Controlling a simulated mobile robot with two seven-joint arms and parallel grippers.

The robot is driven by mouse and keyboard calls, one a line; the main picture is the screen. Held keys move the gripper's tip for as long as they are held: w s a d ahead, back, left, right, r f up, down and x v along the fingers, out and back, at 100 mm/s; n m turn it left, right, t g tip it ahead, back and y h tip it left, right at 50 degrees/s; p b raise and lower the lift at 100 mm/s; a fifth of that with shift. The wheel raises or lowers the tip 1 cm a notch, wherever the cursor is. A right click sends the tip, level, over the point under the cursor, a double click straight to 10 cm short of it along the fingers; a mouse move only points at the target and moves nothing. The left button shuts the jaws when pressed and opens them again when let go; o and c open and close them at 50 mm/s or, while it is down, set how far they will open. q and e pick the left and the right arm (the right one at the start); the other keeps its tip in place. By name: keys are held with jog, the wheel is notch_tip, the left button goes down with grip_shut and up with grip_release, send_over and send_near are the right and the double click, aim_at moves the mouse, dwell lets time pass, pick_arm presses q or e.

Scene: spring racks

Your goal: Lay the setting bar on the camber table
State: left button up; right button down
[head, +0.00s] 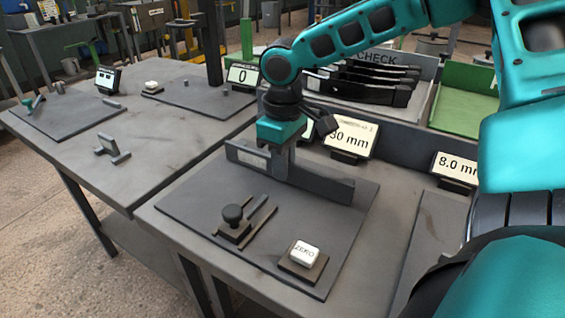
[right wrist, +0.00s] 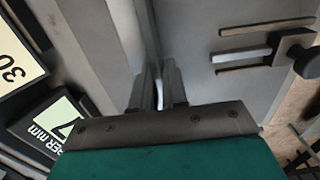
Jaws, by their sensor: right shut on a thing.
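The setting bar (head: 322,184) is a long dark grey bar standing on edge, with a pale label near its left end. My right gripper (head: 278,152) points down and is shut on its middle. In the right wrist view the fingers (right wrist: 158,92) pinch the bar's thin edge (right wrist: 147,30). The bar lies over the rear of the grey plate (head: 330,236) that I take for the camber table. Whether its underside touches the plate I cannot tell. My left gripper is not in view.
On the plate are a black knob with a slotted block (head: 233,222) and a white ZERO button (head: 304,254). Behind the bar stand a "30 mm" sign (head: 350,138) and a partly hidden display (right wrist: 52,122). A CHECK rack (head: 375,70) with dark springs and a green tray (head: 463,112) lie beyond.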

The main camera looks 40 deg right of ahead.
jog(key=shift+w+d+r, duration=0.1)
jog(key=shift+w+d, duration=0.1)
jog(key=shift+d, duration=0.3)
dwell(0.3)
jog(key=shift+f, duration=0.25)
dwell(0.4)
jog(key=c, duration=1.1)
grip_release()
jog(key=shift+o, duration=0.4)
jog(key=shift+s+f, duration=0.1)
jog(key=shift+f, duration=0.05)
jog(key=o, duration=0.4)
jog(key=shift+o, duration=0.2)
jog(key=shift+r, duration=0.2)
